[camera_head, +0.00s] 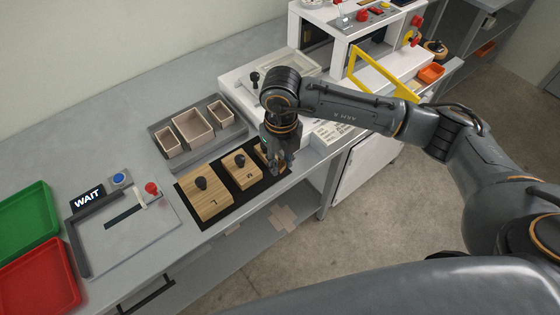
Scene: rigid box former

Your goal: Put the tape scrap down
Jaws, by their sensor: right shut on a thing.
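My right gripper (279,165) points down over the right end of the black mat (237,206), at the smallest wooden block (262,154). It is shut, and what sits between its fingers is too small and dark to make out. I cannot see the tape scrap clearly; the fingers hide anything thin in their grip. The smallest block is partly hidden behind the gripper, and I cannot tell whether the fingers touch it. My left gripper is not in view.
Two larger knobbed wooden blocks (207,201) (243,171) lie on the mat. Behind stands a grey tray (158,130) with three beige boxes. To the left are a WAIT panel (87,197), a green tray (25,215) and a red tray (38,281). A white machine (320,57) stands at the back right.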

